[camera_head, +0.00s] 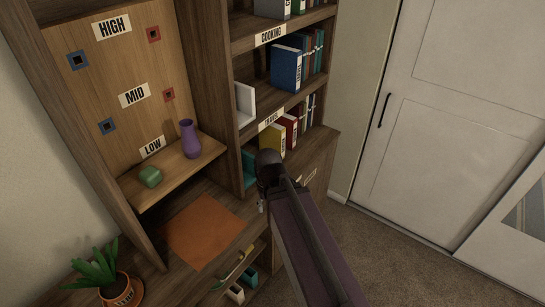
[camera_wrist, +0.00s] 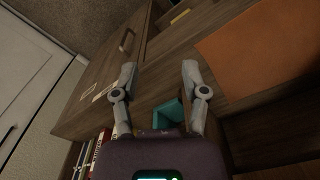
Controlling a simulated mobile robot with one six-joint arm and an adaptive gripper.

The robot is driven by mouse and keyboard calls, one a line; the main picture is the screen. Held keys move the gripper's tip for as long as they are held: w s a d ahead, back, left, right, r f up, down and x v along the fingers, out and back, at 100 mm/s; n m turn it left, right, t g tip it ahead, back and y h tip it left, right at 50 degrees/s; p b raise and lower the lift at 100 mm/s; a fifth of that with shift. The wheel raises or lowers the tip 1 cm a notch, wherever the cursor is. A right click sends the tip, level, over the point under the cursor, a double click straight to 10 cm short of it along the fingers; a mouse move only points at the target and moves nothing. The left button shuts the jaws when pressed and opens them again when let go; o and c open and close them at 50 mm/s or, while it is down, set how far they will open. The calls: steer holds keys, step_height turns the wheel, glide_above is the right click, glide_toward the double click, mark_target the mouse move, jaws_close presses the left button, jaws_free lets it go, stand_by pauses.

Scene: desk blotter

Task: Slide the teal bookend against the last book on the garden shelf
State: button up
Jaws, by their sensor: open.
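The teal bookend (camera_head: 249,165) stands at the left end of the lowest visible bookcase shelf, partly hidden by my arm. A yellow book (camera_head: 278,142) and a red book stand to its right, with more slim books beyond. My gripper (camera_wrist: 158,72) is open and empty in the wrist view. A teal piece (camera_wrist: 167,113), probably the bookend, shows between its fingers, nearer the palm than the tips. I cannot tell whether they touch it. In the head view my wrist covers the shelf front. The label below it is too small to read.
A white bookend (camera_head: 245,104) and a blue book (camera_head: 286,69) stand on the shelf above. An orange blotter (camera_head: 203,231) lies on the desk, with a potted plant (camera_head: 121,291) at front left.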

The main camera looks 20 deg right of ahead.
steer(key=shift+o, duration=0.6)
steer(key=n+t+y+b, duration=0.7)
steer(key=t+y+b, duration=0.1)
steer(key=t+b, duration=0.25)
glide_toward(248, 154)
steer(key=s+d, duration=0.2)
steer(key=shift+s+a+r+t+p, duration=0.1)
steer(key=shift+s+r+t+p, duration=0.1)
steer(key=shift+r+t+p, duration=0.2)
steer(key=shift+w+a, duration=0.1)
steer(key=shift+b+x, duration=2.75)
steer(key=shift+x, duration=4.05)
steer(key=shift+f, duration=0.15)
